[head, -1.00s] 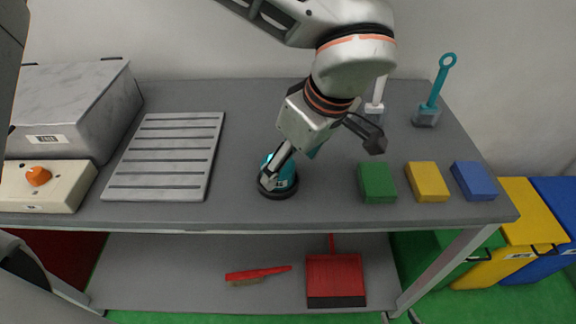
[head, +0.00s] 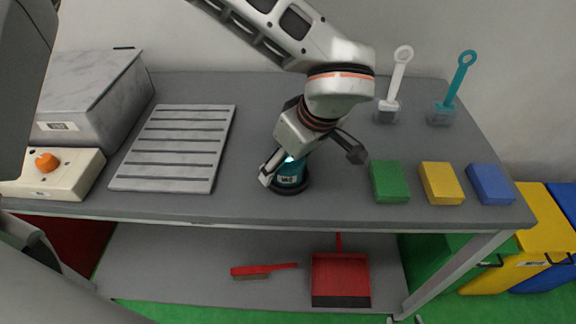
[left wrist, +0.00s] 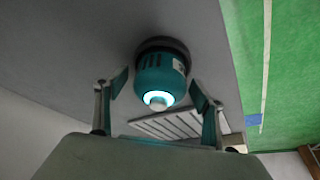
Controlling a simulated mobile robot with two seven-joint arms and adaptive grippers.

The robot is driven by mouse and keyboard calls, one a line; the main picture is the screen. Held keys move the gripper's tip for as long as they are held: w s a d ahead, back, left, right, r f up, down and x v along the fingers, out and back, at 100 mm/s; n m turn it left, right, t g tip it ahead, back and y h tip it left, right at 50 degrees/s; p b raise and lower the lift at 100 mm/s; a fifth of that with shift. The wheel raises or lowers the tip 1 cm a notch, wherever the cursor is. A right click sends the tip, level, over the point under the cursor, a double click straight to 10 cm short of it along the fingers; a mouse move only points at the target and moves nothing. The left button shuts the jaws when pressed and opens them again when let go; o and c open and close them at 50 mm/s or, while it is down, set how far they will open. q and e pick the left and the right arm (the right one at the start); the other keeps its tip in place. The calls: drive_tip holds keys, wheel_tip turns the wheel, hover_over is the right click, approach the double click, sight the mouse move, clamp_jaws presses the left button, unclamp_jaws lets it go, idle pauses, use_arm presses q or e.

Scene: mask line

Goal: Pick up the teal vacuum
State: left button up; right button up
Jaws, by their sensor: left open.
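The teal vacuum (head: 291,178) stands on the grey table near its front edge, on a dark round base. In the left wrist view the vacuum (left wrist: 160,78) has a glowing ring and a pale knob at its near end. My left gripper (head: 312,160) is above it, open. In the head view one finger is at the vacuum's left and the other is off to its upper right. In the left wrist view my left gripper's fingers (left wrist: 158,90) are on either side of the vacuum, apparently with gaps. The gripper hides part of its top. My right gripper is not in view.
A slatted grey tray (head: 172,150) lies left of the vacuum. Green (head: 389,182), yellow (head: 441,183) and blue (head: 490,184) blocks lie to its right. White (head: 396,85) and teal (head: 458,85) scoop-like tools stand behind them. A red dustpan (head: 341,278) is on the lower shelf.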

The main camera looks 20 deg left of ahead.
use_arm(q)
drive_tip(key=c, duration=1.4)
drive_tip(key=shift+r, duration=0.15)
wheel_tip(320, 180, up, 20)
drive_tip(key=p, duration=0.3)
